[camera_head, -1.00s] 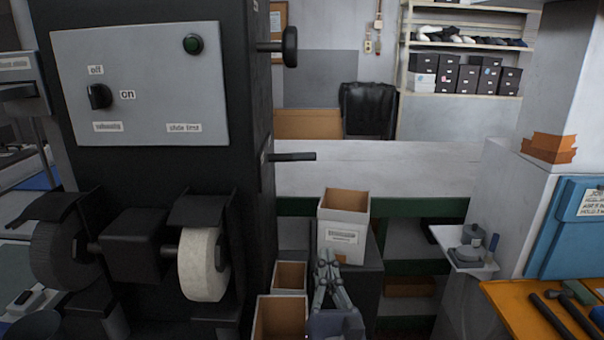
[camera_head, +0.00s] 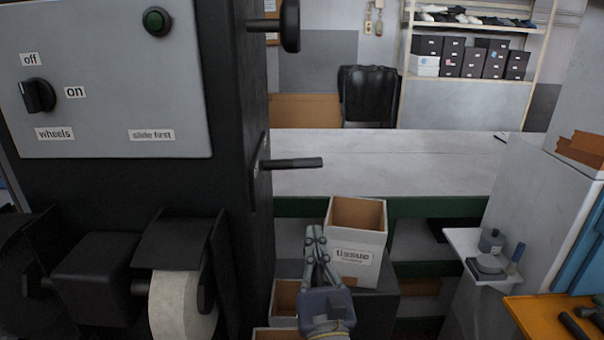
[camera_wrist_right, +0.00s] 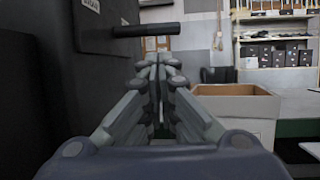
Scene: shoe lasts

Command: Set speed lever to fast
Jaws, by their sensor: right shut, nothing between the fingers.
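The speed lever (camera_head: 292,163) is a short dark bar that sticks out to the right from the side of the black machine (camera_head: 228,150). It also shows in the right wrist view (camera_wrist_right: 146,30), above and ahead of the fingers. My right gripper (camera_head: 314,232) is below the lever in the head view, apart from it. Its fingers are together and empty; they also show in the right wrist view (camera_wrist_right: 157,66). The lever's markings on the machine's side are too slanted and small to read in the head view. My left gripper is not in view.
A box labelled tissue (camera_head: 354,258) stands right beside my right gripper. Smaller open boxes (camera_head: 285,296) are below. A dark knob (camera_head: 289,25) juts out above the lever. A white counter (camera_head: 390,160) lies behind. An abrasive wheel (camera_head: 180,305) is at lower left.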

